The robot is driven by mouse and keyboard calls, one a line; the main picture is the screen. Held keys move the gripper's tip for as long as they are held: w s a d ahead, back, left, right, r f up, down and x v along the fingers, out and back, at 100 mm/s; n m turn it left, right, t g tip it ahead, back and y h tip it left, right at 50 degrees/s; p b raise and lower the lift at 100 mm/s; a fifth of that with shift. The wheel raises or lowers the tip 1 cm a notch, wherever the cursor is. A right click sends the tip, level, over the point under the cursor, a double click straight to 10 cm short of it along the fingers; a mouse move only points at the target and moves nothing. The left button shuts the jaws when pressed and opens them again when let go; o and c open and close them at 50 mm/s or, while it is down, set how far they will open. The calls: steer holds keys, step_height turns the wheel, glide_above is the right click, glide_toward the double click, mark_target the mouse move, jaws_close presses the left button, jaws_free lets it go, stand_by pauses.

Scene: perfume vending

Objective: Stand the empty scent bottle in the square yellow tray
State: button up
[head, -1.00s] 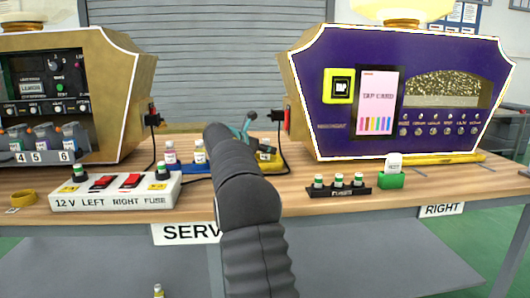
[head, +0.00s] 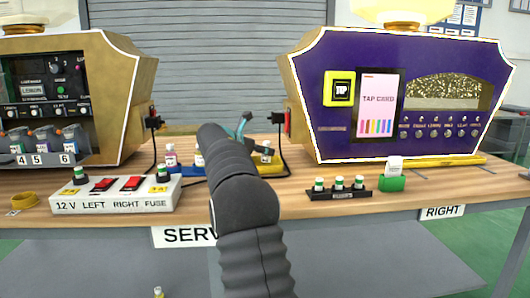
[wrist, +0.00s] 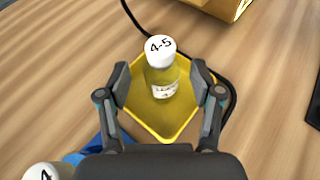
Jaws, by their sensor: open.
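A small bottle (wrist: 162,78) with a white cap marked 4-5 stands upright inside the square yellow tray (wrist: 181,135) in the wrist view. Its body looks clear or yellowish, with a pale label; I cannot tell whether it holds liquid. My gripper (wrist: 160,84) is open, one finger on each side of the bottle, with visible gaps between fingers and glass. In the head view, my arm hides most of the gripper (head: 243,125), and the bottle (head: 266,147) shows just right of it over the partly hidden tray (head: 270,159).
Another white-capped bottle (wrist: 42,172) marked 4 is at the wrist view's lower left, near a blue holder (wrist: 103,146). A black cable (wrist: 226,82) runs past the tray. A white switch box (head: 115,195), a black vial rack (head: 340,193) and a green block (head: 392,183) stand on the bench.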

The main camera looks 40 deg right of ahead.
steer(key=v, duration=0.9)
steer(key=shift+a, duration=0.35)
steer(key=shift+s, duration=0.15)
steer(key=s+a+f+m+t+y, duration=0.1)
steer(key=s+a+f+m+y, duration=0.15)
steer(key=s+a+m, duration=0.45)
steer(key=s+a+f+m+t+y, duration=0.15)
steer(key=s+a+y, duration=0.25)
steer(key=s+a, duration=0.65)
steer(key=s+a+f+m+y, duration=0.2)
steer(key=s+a+f+m, duration=0.1)
steer(key=s, duration=0.4)
steer(key=s+a+f+m+y, duration=0.2)
steer(key=s+a+f+m, duration=0.2)
steer(key=s+a+f, duration=0.2)
steer(key=s+a+f+m+t+y, duration=0.1)
steer(key=s+a+f+m, duration=0.3)
steer(key=s, duration=0.4)
steer(key=shift+s+a+f+y, duration=0.3)
steer(key=shift+a+f+y, duration=0.35)
steer(key=shift+a+y, duration=0.25)
